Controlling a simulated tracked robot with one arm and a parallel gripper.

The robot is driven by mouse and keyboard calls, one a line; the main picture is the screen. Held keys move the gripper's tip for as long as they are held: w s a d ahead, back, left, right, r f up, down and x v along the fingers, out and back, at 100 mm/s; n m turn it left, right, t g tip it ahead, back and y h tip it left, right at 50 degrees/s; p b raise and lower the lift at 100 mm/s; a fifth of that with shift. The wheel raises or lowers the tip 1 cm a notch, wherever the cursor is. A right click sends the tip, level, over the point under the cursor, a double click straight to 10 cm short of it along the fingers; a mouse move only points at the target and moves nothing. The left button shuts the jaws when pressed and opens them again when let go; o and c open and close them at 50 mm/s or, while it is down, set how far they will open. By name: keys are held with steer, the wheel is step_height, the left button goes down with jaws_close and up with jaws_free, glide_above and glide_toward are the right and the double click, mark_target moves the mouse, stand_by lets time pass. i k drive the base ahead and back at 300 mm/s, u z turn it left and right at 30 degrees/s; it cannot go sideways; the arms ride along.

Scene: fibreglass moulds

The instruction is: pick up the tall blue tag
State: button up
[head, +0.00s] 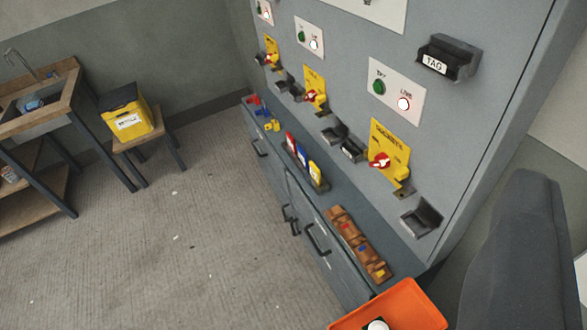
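A blue tag (302,157) stands upright in a small dark rack (322,185) on the ledge of the grey cabinet. It is between a red tag (290,142) on its far side and a yellow tag (315,172) on its near side. Its lower part is hidden by the rack. Smaller blue pieces (263,112) lie farther back on the ledge, beside red and yellow ones. I cannot make out my gripper's fingers in this view, and nothing visible touches the blue tag.
A brown block (356,243) with coloured pieces lies on the ledge. Above are yellow plates (389,150) with red switches and dark holders. An orange tray (405,305) is at the bottom. A large dark grey shape (525,250) fills the right.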

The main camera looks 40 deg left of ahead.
mark_target(303, 157)
steer(key=u, duration=2.8)
steer(key=i, duration=2.4)
steer(key=z, duration=2.7)
